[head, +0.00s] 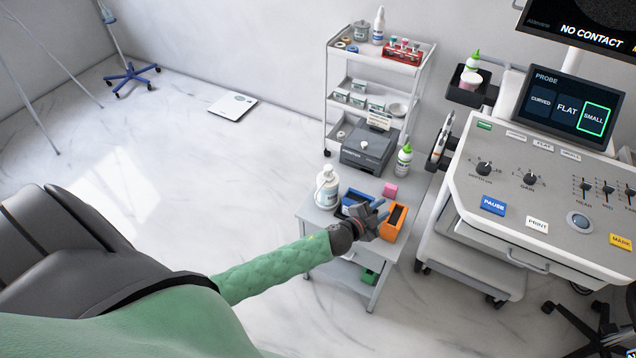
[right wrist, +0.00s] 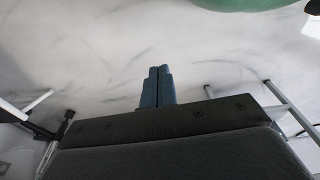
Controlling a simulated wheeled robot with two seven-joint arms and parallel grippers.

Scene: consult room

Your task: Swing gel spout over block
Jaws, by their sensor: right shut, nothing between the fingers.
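A white pump bottle (head: 327,187) stands upright at the left of the small side table (head: 338,229), its pump spout on top. A pink block (head: 390,190) lies near the table's back right. A white bottle with a green tip (head: 404,158) stands behind the block. My left gripper (head: 384,210) is over the table, to the right of the pump bottle and in front of the block, between the blue and orange boxes. Its fingers look parted, with nothing seen between them. My right gripper (right wrist: 157,70) is shut and empty in the right wrist view, over the pale floor.
An orange box (head: 395,222) and a blue box (head: 354,200) are close to my left gripper. A grey device (head: 367,150) and a white shelf cart (head: 331,95) stand behind. The ultrasound console (head: 540,205) fills the right side.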

